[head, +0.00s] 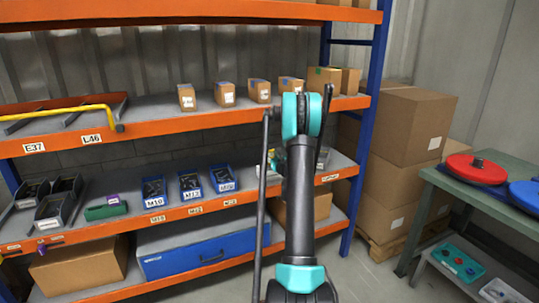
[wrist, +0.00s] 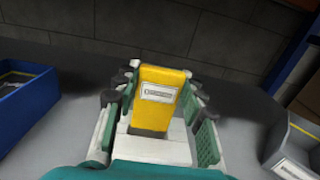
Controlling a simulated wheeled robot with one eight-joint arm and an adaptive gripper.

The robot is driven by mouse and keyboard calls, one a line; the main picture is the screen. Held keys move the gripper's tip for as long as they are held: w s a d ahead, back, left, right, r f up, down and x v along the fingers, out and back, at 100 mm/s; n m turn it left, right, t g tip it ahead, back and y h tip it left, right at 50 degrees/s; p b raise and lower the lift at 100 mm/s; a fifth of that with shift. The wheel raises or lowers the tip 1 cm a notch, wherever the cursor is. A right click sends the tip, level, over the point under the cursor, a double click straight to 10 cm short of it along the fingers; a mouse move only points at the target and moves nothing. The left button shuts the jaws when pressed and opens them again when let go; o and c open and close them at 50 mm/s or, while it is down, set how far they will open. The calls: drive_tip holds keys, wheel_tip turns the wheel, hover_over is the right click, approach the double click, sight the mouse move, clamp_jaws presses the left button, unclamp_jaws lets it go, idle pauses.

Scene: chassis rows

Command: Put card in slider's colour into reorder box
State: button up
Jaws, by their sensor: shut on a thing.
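A yellow card (wrist: 161,92) with a white printed label stands between the fingers of my gripper (wrist: 158,118) in the wrist view. The gripper is shut on it. A pale block shows below the card; I cannot tell whether the card touches it. In the head view my arm hides the gripper and the card. A green box (head: 105,211) with a purple piece (head: 112,199) at it sits on the middle shelf, left. A small purple piece (head: 41,246) is on that shelf's front edge. I cannot tell for sure which is the slider or the reorder box.
Blue bins (head: 190,186) with dark parts stand on the middle shelf. In the wrist view a blue bin (wrist: 22,112) is left and a grey bin (wrist: 292,140) right. Dark grey bins (head: 54,204) are far left. A green table (head: 480,200) and cartons (head: 405,125) stand right.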

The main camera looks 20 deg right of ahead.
drive_tip(key=shift+f, duration=1.5)
drive_tip(key=shift+f, duration=0.35)
drive_tip(key=shift+f, duration=0.3)
drive_tip(key=shift+f, duration=0.25)
drive_tip(key=o, duration=1.2)
drive_tip(key=shift+s+d, duration=0.15)
drive_tip(key=shift+s, duration=3.6)
